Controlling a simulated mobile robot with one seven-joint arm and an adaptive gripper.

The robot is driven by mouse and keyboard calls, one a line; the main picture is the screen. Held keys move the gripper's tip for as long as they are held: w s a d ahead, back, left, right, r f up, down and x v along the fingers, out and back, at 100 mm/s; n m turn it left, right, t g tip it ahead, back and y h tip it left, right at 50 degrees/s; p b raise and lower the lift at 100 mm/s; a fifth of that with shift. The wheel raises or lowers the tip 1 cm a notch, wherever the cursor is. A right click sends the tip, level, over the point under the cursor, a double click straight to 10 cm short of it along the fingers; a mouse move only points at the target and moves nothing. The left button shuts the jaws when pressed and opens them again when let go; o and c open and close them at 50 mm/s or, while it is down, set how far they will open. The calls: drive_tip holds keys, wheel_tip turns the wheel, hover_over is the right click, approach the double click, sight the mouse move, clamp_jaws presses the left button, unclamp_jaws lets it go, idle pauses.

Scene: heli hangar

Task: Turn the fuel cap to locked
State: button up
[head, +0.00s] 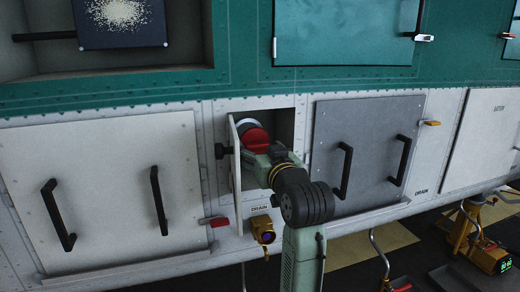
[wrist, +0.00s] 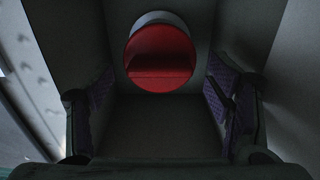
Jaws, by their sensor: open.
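The red fuel cap (head: 256,140) sits inside a small square recess in the light lower panel. In the wrist view the cap (wrist: 160,48) is a round red disc with a raised bar lying level across it, and a pale ring shows behind its top. My gripper (wrist: 160,105) is open, with one finger left and one right of the space below the cap, and nothing is between them. In the head view my gripper (head: 262,158) reaches into the recess and hides part of the cap. No lock marking is readable.
The recess's open door (head: 235,160) stands edge-on just left of my gripper. Closed panels with black handles flank it, one pale (head: 105,190) and one grey (head: 365,150). A brass drain fitting (head: 263,230) and a red lever (head: 214,221) sit below.

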drive_tip(key=v, duration=1.1)
drive_tip(key=shift+s, duration=0.3)
drive_tip(key=shift+d, duration=0.1)
